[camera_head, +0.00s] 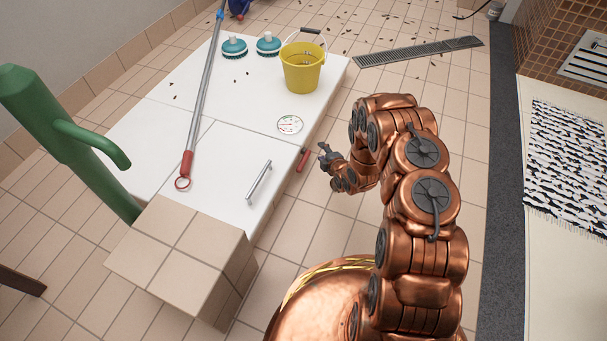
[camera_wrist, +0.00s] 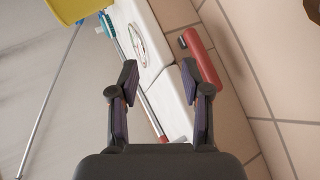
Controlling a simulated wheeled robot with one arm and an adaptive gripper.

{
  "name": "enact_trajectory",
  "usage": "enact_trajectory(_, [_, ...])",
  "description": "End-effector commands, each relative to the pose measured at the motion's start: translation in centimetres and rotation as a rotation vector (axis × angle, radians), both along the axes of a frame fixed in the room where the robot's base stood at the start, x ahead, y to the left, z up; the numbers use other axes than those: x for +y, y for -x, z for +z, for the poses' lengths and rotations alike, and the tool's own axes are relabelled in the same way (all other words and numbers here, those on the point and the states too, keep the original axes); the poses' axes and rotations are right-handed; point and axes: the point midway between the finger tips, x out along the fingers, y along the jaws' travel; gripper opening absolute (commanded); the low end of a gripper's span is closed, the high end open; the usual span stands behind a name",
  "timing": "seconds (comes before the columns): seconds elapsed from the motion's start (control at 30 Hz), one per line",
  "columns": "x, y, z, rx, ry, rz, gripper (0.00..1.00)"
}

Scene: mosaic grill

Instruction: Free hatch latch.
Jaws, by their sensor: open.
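A white hatch (camera_head: 222,165) with a metal bar handle (camera_head: 259,183) forms the near part of a low white bench. A small red latch-like lever (camera_head: 303,160) sticks out at the bench's right side edge. In the wrist view the red lever (camera_wrist: 203,62) lies just beyond and right of the right fingertip. My gripper (camera_head: 325,153) is just right of the lever, apart from it in the head view. In the wrist view my gripper (camera_wrist: 159,78) has its fingers spread with nothing held between them; the white bench edge shows behind the gap.
On the bench are a yellow bucket (camera_head: 302,72), a round dial (camera_head: 290,125), two teal brushes (camera_head: 268,44) and a long pole with a red end (camera_head: 187,164). A tiled block (camera_head: 180,258) and a green post (camera_head: 60,135) stand at the near left.

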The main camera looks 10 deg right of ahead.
Motion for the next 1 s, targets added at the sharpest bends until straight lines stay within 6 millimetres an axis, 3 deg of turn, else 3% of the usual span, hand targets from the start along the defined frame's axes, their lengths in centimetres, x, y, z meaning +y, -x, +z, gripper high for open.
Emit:
enact_trajectory(0.03, [0.6, 0.5, -2.2, -0.028, 0.001, 0.014, 0.48])
enact_trajectory(0.1, [1.4, 1.0, -3.8, -0.078, 0.008, 0.034, 0.48])
enact_trajectory(0.4, [4.4, 3.6, -8.9, -0.309, 0.035, 0.061, 0.48])
enact_trajectory(0.73, [5.9, 5.8, -10.6, -0.443, 0.054, 0.036, 0.48])
enact_trajectory(0.87, [6.1, 5.3, -10.6, -0.455, 0.056, 0.035, 0.48])
enact_trajectory(1.0, [6.3, 3.5, -10.5, -0.462, 0.057, 0.034, 0.48])
